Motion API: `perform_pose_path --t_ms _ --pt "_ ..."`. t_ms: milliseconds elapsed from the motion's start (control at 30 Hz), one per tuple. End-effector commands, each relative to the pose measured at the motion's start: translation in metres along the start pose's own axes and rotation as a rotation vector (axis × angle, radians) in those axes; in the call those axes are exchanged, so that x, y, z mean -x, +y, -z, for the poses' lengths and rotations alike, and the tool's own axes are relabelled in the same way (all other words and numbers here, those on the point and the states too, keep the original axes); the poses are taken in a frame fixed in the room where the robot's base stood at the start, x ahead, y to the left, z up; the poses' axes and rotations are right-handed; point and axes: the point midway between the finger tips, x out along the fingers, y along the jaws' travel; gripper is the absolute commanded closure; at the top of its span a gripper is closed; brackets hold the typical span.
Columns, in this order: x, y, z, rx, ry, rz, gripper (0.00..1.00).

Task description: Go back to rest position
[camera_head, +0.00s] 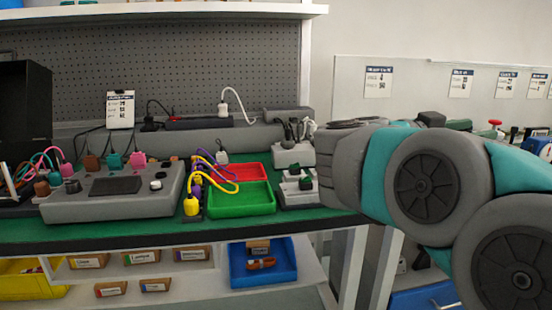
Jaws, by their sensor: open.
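My grey and teal arm fills the right side of the view, folded close to the camera, with two large round joints. My gripper is not visible; the arm's links may hide it. The workbench (110,237) with a green top lies ahead and to the left. The visible part of the arm appears over and in front of the bench's right end; I cannot tell the gap between them.
A grey device (112,192) with coloured plugs stands on the bench. Nearby are a red tray (238,171), a green tray (240,199) and yellow and purple cables. A blue bin (262,265) and a yellow bin (30,280) sit below. A pegboard (200,70) stands behind.

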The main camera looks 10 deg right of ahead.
Motion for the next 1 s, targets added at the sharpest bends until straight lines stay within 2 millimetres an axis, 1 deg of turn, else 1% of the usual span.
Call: perform_pose_path --t_ms 167,267,300,367,400,467,500,567,600,667,700,767,800,833,867,900,933,967,1000 --pt "0.011 -0.040 0.012 -0.071 0.022 0.189 0.43" --pt "0.026 -0.070 0.019 -0.114 0.029 0.340 0.43" --pt "0.036 -0.083 0.021 -0.130 0.029 0.414 0.43" --pt "0.054 -0.104 0.024 -0.150 0.023 0.538 0.43" --pt "0.069 -0.118 0.024 -0.160 0.015 0.625 0.43" --pt "0.094 -0.137 0.022 -0.168 -0.005 0.754 0.43" --pt "0.111 -0.147 0.020 -0.167 -0.021 0.836 0.43" --pt "0.140 -0.159 0.012 -0.154 -0.054 0.958 0.43" --pt "0.159 -0.165 0.005 -0.139 -0.081 1.036 0.43" --pt "0.188 -0.170 -0.009 -0.109 -0.127 1.147 0.43" --pt "0.207 -0.171 -0.019 -0.084 -0.163 1.217 0.43" --pt "0.235 -0.169 -0.037 -0.041 -0.223 1.311 0.43" --pt "0.253 -0.165 -0.051 -0.004 -0.269 1.372 0.43" --pt "0.266 -0.161 -0.063 0.027 -0.306 1.413 0.43" --pt "0.278 -0.156 -0.075 0.059 -0.343 1.450 0.43" --pt "0.294 -0.147 -0.093 0.108 -0.397 1.495 0.43" --pt "0.305 -0.138 -0.107 0.148 -0.441 1.527 0.43" --pt "0.315 -0.129 -0.120 0.188 -0.484 1.553 0.43" --pt "0.327 -0.114 -0.138 0.243 -0.543 1.583 0.43"
